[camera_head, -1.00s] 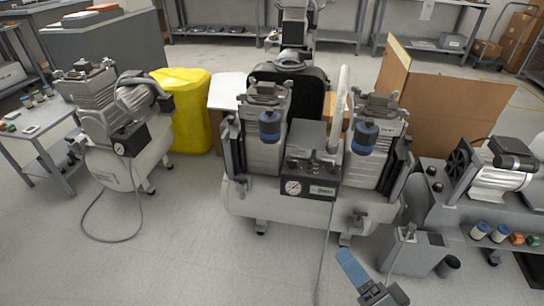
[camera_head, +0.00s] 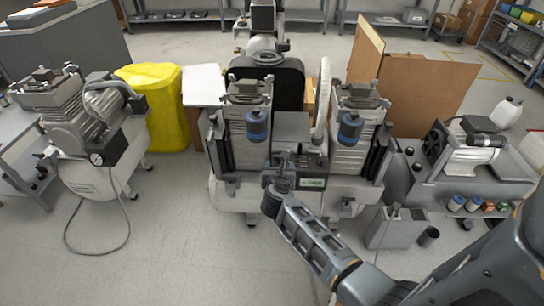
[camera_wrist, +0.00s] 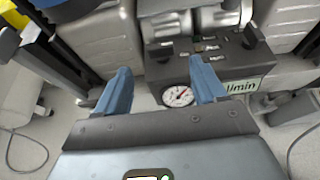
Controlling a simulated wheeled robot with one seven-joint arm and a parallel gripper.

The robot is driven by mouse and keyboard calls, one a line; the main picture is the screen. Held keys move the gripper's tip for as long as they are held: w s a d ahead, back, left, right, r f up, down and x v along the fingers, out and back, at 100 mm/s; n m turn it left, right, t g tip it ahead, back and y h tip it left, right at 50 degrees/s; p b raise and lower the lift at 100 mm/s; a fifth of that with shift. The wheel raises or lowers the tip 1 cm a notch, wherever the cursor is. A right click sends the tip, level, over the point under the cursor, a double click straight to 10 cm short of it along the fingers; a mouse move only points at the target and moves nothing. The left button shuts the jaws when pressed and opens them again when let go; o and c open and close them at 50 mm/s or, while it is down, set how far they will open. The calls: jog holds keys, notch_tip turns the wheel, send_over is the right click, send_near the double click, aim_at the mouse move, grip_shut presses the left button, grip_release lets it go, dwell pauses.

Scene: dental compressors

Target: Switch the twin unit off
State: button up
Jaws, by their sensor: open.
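The twin unit (camera_head: 346,180) stands in the middle of the head view, with two upright grey motor heads, blue-capped filters and a pale tank. Its dark control box (camera_head: 315,172) sits at the front between the heads; my wrist hides its left part. In the wrist view the control box (camera_wrist: 215,66) carries a round gauge (camera_wrist: 178,96), a pale "l/min" label and small fittings on top. I cannot tell which fitting is the switch. My gripper (camera_wrist: 162,76) is open and empty, its blue fingers spread before the box, the right finger overlapping its front. Contact cannot be told.
A single compressor (camera_head: 95,135) with a trailing cable stands left, by a yellow-covered object (camera_head: 163,105). Another machine (camera_head: 460,165) stands right. A grey canister (camera_head: 397,228) and a dark cup (camera_head: 428,237) stand on the floor. Cardboard panels (camera_head: 425,88) rise behind.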

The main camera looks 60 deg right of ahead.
aim_at(280, 165)
jog(key=b+x, duration=0.2)
jog(key=x, duration=0.5)
jog(key=shift+w+d, duration=0.1)
jog(key=shift+d, duration=0.1)
jog(key=c, duration=1.1)
jog(key=shift+o, duration=0.2)
